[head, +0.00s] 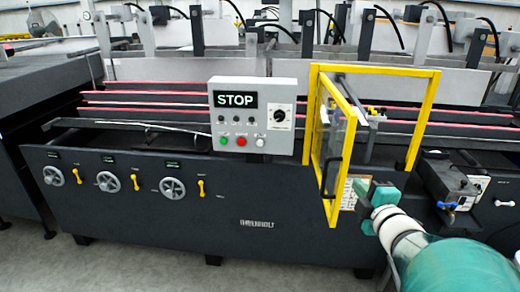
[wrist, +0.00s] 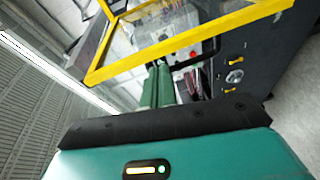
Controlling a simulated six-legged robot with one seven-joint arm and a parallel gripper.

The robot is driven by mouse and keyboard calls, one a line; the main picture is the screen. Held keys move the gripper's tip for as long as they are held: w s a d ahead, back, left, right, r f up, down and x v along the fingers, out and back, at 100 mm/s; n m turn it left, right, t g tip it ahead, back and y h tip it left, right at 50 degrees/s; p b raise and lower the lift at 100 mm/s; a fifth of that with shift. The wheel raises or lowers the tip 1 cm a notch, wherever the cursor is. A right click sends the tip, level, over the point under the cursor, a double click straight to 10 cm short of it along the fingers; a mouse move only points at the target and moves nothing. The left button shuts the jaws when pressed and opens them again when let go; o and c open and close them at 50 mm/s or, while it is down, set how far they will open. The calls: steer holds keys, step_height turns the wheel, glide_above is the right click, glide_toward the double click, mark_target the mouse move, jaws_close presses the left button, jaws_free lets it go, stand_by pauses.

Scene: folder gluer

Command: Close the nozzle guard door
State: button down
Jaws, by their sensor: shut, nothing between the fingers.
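The nozzle guard door (head: 350,104) is a yellow-framed clear panel. It stands open, swung out toward me from the yellow guard frame (head: 428,110) on the machine. Its black handle (head: 325,178) is on the lower part of the door. My green gripper (head: 358,190) is shut and empty, just right of the handle in the head view. In the wrist view, the shut fingers (wrist: 160,68) point at the yellow door frame (wrist: 190,41), with the black handle (wrist: 196,56) close beside the fingertips. I cannot tell whether they touch.
A grey control box (head: 252,116) with a STOP sign stands left of the door. Handwheels (head: 173,188) and yellow levers line the dark machine front. A dark unit (head: 455,185) with a blue valve is right of the guard. Grey floor (head: 180,272) is clear in front.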

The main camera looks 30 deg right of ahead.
mark_target(341, 172)
steer(key=w+n, duration=0.1)
steer(key=w, duration=0.1)
steer(key=w+n+t+y, duration=0.1)
steer(key=w, duration=0.2)
steer(key=w+n+y, duration=0.1)
steer(key=w, duration=0.1)
steer(key=shift+w+d+n+t, duration=0.3)
steer(key=shift+w+d, duration=0.05)
steer(key=shift+y, duration=0.4)
